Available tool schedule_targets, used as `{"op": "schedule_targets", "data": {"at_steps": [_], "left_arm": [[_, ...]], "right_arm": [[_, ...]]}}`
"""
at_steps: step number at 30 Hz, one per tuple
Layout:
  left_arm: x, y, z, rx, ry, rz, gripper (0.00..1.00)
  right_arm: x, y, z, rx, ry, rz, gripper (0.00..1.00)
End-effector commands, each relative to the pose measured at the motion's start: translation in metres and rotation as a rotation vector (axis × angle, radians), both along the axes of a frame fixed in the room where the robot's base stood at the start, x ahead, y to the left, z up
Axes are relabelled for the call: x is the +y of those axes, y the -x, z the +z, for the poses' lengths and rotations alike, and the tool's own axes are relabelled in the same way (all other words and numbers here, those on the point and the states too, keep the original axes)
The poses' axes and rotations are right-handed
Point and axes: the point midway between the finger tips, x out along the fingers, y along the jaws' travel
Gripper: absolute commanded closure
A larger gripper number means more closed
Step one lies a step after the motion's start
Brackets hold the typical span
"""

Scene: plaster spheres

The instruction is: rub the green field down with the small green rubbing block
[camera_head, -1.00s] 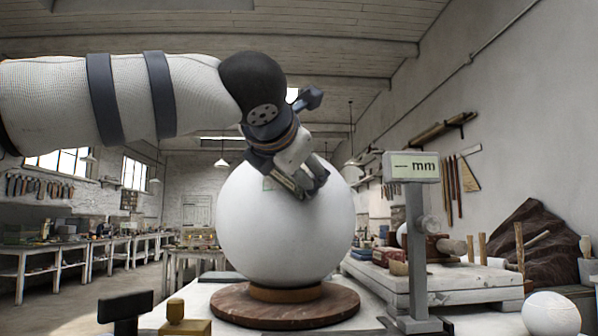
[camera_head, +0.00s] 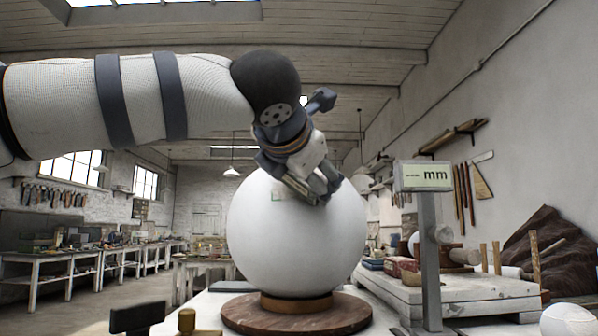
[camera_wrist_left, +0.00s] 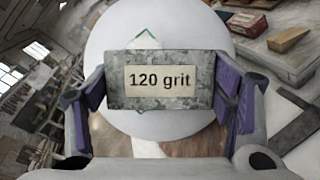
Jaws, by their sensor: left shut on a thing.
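A large white plaster sphere (camera_head: 297,245) rests on a round brown base. In the left wrist view, green corners of the outline (camera_wrist_left: 146,32) show above and below the rubbing block (camera_wrist_left: 160,80). The block is mottled grey-green with a "120 grit" label. My left gripper is shut on it, with purple-lined fingers at both ends. The block is at the sphere's surface; I cannot tell whether it touches. My right gripper is not in view.
A gauge on a post (camera_head: 425,176) reads "— mm" right of the sphere. A pale bench (camera_head: 450,290) with wooden pegs and books stands behind it. A smaller white ball (camera_head: 568,320) is at the lower right. A dark T-shaped object (camera_head: 137,318) stands at the front left.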

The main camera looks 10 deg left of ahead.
Motion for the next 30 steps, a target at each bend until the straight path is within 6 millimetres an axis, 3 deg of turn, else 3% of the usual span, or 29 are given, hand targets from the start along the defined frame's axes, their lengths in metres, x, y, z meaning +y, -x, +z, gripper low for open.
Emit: {"op": "schedule_targets", "data": {"at_steps": [12, 30], "left_arm": [[0.004, -0.018, 0.031, 0.142, 0.050, 0.016, 0.56], [0.006, -0.021, 0.034, 0.187, 0.061, 0.008, 0.56]], "right_arm": [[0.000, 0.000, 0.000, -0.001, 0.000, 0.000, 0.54], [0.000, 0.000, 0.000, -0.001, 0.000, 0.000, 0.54]]}}
